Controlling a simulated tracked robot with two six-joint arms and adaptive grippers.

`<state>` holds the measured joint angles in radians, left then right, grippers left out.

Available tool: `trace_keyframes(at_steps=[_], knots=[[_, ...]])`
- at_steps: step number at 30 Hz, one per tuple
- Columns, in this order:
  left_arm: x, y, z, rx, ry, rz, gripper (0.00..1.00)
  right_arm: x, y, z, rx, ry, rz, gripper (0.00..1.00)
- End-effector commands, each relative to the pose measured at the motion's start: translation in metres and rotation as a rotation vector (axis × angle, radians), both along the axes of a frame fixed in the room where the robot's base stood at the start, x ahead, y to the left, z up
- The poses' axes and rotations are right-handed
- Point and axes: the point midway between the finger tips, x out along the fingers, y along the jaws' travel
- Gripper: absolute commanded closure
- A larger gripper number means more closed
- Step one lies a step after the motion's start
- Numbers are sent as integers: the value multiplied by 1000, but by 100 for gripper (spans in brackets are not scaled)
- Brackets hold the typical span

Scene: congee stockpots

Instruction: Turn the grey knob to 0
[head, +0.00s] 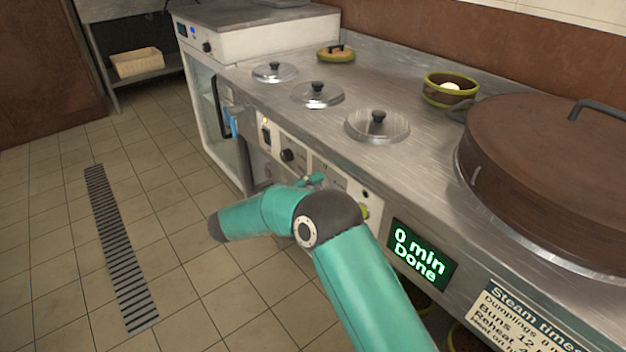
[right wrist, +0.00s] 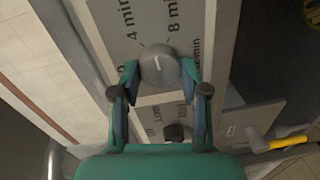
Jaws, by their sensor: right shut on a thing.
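The grey knob (right wrist: 160,66) is round, with a short white mark on its face, and sits on a panel with "4 min" and "8 min" labels in the right wrist view. I cannot tell exactly which label its mark points to. My right gripper (right wrist: 159,74) is closed around the knob, one finger on each side. In the head view my right gripper (head: 316,181) is at the counter's front panel, mostly behind its own wrist, and the knob is hidden there. My left gripper is not in view.
A green display (head: 422,254) reads "0 min Done". A second, dark knob (right wrist: 174,133) is below the grey one in the right wrist view. Pot lids (head: 377,127) and a large brown lid (head: 550,170) are on the counter. The tiled floor at left is clear.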

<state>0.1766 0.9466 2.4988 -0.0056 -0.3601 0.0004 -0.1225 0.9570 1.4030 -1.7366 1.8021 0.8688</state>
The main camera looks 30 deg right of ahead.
Motion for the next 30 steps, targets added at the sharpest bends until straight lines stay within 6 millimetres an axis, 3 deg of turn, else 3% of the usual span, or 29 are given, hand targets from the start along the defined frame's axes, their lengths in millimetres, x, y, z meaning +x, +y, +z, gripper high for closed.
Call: trace_keyframes(at_steps=[12, 30], knots=[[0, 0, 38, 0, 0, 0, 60, 4, 1, 3, -32, 390, 13, 90], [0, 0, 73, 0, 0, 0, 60, 5, 2, 1, -78, 957, 12, 90]])
